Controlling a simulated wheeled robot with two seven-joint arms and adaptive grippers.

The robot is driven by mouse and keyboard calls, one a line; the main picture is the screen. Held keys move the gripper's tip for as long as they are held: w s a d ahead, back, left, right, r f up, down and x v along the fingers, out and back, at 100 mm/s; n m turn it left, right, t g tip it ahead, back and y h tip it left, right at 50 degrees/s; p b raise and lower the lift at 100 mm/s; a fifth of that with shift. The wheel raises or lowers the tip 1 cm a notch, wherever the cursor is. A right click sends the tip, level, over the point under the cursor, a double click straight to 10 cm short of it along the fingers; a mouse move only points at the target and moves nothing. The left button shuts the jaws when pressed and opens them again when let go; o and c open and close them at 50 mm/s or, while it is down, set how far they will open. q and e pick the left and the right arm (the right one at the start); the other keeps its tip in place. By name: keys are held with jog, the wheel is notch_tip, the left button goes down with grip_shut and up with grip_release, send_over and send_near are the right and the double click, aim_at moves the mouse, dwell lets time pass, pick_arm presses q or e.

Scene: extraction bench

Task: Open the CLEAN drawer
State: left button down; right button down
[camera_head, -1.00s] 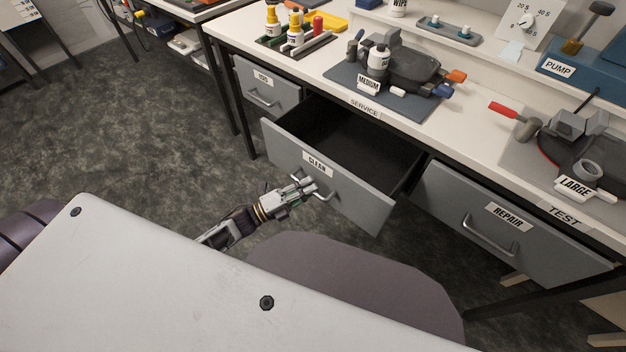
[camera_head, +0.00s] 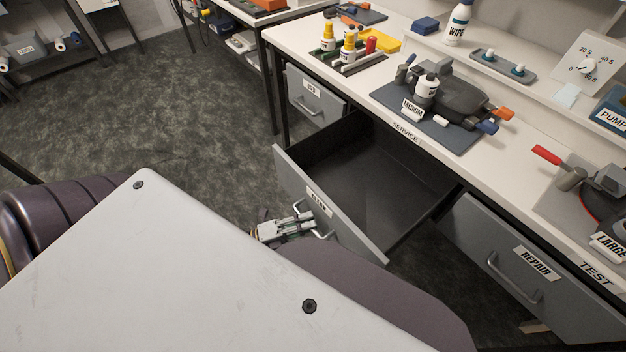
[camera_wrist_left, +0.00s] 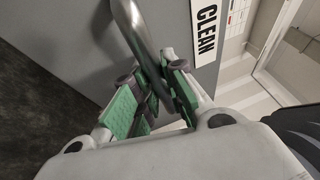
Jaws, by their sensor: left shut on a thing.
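The CLEAN drawer (camera_head: 352,238) is pulled far out from under the bench, and its dark, empty inside shows from above. Its front carries a CLEAN label, seen clearly in the left wrist view (camera_wrist_left: 206,33), and a metal bar handle (camera_wrist_left: 138,32). My left gripper (camera_head: 304,222) is at the drawer front, shut on the handle. In the left wrist view its green-padded fingers (camera_wrist_left: 158,92) close around the bar. My right gripper is in neither view.
The REPAIR drawer (camera_head: 512,262) to the right and another grey drawer (camera_head: 316,98) to the left are shut. The bench top (camera_head: 300,42) holds bottles, a MEDIUM device (camera_head: 455,92) on a mat and a LARGE device. Open floor lies to the left.

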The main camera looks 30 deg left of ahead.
pick_arm(q)
jog(key=shift+s+f, duration=0.1)
jog(key=shift+s, duration=0.1)
jog(key=c, duration=1.5)
grip_release()
jog(key=shift+o, duration=0.2)
jog(key=shift+a, duration=0.1)
jog(key=v, duration=1.2)
jog(key=shift+w, duration=0.1)
